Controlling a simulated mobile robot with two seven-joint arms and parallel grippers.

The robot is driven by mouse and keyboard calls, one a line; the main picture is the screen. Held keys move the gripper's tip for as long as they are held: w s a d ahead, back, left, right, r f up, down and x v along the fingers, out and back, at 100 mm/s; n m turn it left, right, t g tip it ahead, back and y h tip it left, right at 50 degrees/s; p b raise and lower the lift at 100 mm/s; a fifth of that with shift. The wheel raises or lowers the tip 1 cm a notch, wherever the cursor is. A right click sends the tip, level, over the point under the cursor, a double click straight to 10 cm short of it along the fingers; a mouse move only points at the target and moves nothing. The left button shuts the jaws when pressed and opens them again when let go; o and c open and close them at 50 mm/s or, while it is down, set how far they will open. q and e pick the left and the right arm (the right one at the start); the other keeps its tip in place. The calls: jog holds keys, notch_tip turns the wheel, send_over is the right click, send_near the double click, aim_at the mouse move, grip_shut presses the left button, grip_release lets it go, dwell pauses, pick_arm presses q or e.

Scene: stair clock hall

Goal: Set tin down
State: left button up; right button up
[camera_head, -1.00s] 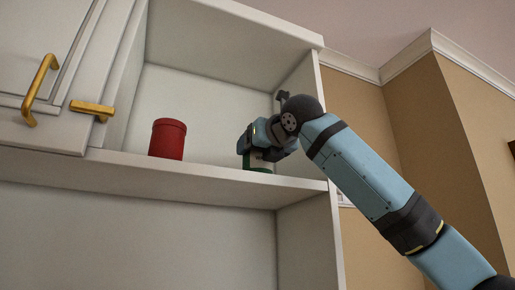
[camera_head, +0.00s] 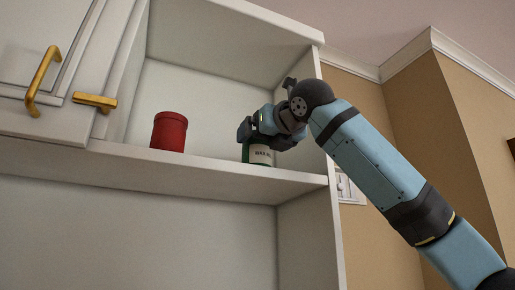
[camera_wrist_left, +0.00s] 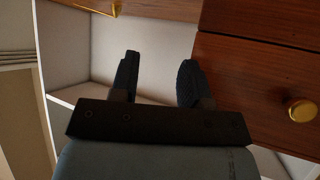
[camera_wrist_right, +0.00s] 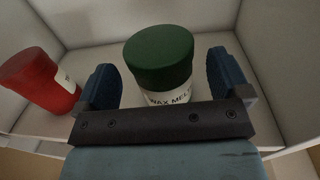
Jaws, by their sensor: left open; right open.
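A green-lidded tin with a white label (camera_head: 258,153) stands upright on the cabinet shelf (camera_head: 200,175), right of a red tin (camera_head: 169,131). My right gripper (camera_head: 247,130) is at the tin and covers its upper part in the head view. In the right wrist view the tin (camera_wrist_right: 163,62) stands between the spread fingers of the right gripper (camera_wrist_right: 163,82), with gaps on both sides. My left gripper (camera_wrist_left: 157,75) is open and empty in the left wrist view. It is not in the head view.
The red tin also shows in the right wrist view (camera_wrist_right: 38,80), left of the fingers. The cabinet's right side wall (camera_head: 310,120) is close to my right wrist. A cabinet door with a brass handle (camera_head: 38,88) is at the left.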

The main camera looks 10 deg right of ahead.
jog(key=b+v, duration=0.2)
jog(key=v, duration=0.7)
dwell(0.4)
